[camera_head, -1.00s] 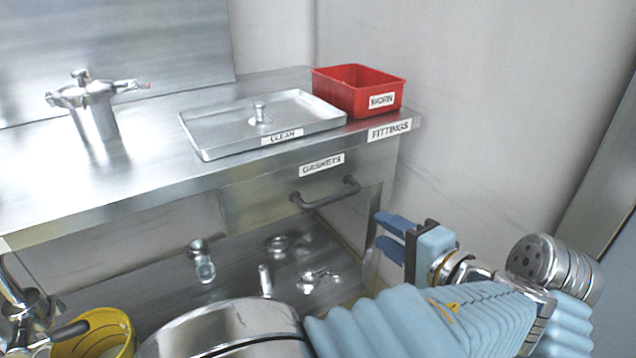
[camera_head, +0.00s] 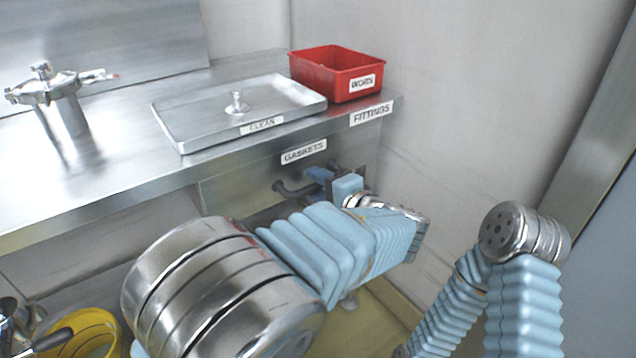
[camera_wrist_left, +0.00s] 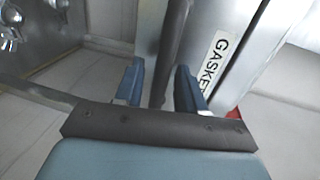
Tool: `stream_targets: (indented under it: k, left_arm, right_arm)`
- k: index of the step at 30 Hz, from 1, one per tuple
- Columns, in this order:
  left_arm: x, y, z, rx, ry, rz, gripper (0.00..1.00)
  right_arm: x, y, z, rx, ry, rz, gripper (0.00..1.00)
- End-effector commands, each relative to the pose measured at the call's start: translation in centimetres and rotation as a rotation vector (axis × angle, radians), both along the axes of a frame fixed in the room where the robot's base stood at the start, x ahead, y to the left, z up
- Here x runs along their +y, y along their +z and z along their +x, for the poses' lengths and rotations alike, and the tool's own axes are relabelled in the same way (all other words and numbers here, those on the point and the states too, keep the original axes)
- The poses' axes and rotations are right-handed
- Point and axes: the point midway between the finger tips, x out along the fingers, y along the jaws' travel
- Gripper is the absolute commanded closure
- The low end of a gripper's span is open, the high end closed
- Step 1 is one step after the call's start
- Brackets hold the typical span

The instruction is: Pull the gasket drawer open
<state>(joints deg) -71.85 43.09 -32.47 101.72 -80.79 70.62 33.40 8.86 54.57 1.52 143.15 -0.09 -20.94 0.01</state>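The gasket drawer (camera_head: 232,192) is a steel front under the bench top, below the "GASKETS" label (camera_head: 303,151), and it looks closed. Its dark bar handle (camera_head: 285,189) shows only at its left end in the head view; my gripper and arm hide the rest. My left gripper (camera_head: 322,180) is at the handle. In the left wrist view, the handle (camera_wrist_left: 172,45) runs between the two blue fingers of my left gripper (camera_wrist_left: 160,88), which are open with gaps on both sides. The label (camera_wrist_left: 217,65) is beside the right finger. My right gripper is not in view.
On the steel bench (camera_head: 110,190) stand a tray marked "CLEAN" (camera_head: 195,138), a red "WORN" bin (camera_head: 335,85) and a metal vessel (camera_head: 62,110). A "FITTINGS" label (camera_head: 371,113) is on the bench edge. A yellow bucket (camera_head: 98,325) stands at lower left. A wall closes the right.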

Motion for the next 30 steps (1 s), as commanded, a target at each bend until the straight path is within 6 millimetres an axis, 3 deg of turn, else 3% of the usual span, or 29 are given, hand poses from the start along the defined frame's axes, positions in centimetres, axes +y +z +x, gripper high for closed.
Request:
stream_targets:
  k: [9,17,30]
  left_arm:
    - [0.22,-0.09,0.31,0.000,0.000,0.000,0.61]
    - [0.22,-0.08,0.29,0.001,0.000,-0.001,0.99]
    - [-0.11,-0.15,-0.16,0.001,-0.001,-0.001,1.00]
  right_arm:
    - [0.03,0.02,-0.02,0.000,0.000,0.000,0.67]
    - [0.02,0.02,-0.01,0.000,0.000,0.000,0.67]
    - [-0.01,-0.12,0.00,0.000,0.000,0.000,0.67]
